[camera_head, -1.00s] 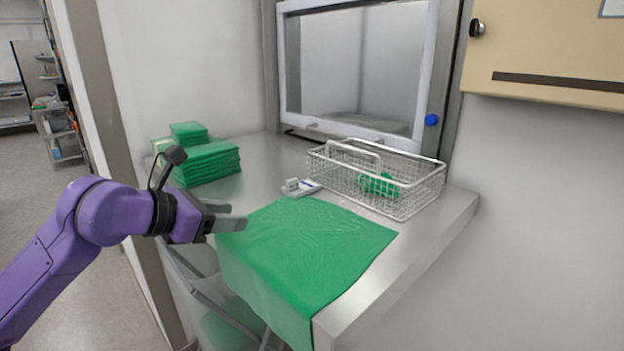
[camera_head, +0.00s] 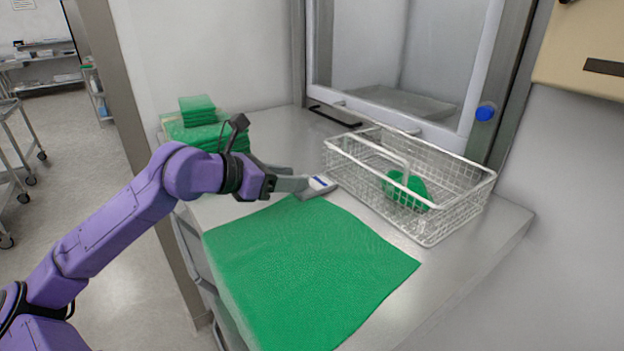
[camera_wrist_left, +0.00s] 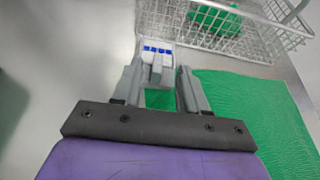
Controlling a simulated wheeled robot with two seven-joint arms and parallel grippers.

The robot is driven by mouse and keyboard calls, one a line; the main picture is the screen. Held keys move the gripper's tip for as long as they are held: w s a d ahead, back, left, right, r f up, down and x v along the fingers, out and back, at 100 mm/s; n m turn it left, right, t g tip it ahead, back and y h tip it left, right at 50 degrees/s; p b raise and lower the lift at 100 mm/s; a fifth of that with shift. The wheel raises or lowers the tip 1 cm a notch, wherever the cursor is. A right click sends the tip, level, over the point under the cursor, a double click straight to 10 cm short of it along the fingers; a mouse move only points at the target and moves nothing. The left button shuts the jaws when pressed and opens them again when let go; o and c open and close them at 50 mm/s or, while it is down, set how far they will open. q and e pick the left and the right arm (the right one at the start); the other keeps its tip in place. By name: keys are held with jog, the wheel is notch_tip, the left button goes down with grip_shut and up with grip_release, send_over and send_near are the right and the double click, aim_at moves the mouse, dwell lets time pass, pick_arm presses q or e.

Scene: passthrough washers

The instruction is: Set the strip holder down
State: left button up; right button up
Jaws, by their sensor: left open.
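The strip holder (camera_head: 321,186) is a small grey and white piece with a blue mark. It lies on the steel counter beside the far edge of the green cloth, left of the wire basket. My left gripper (camera_head: 292,184) is just left of it in the head view and hides part of it. In the left wrist view the strip holder (camera_wrist_left: 157,62) sits ahead of and partly between the fingertips of my open left gripper (camera_wrist_left: 160,85). I cannot tell whether a finger touches it. My right gripper is not in view.
A wire basket (camera_head: 455,207) with a green bundle (camera_head: 406,188) inside stands right of the strip holder. The green cloth (camera_head: 310,270) covers the counter's front. Folded green cloths (camera_head: 205,132) are stacked at the back left. A framed hatch window (camera_head: 400,60) is behind; steel counter (camera_head: 480,240) is bare at right.

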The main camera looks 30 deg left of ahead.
aim_at(313, 181)
pick_arm(q)
jog(key=p+x, duration=0.1)
jog(key=x, duration=0.2)
jog(key=shift+a+r, duration=0.1)
jog(key=shift+a, duration=0.05)
jog(key=shift+w+f, duration=0.2)
jog(key=shift+w, duration=0.05)
grip_shut()
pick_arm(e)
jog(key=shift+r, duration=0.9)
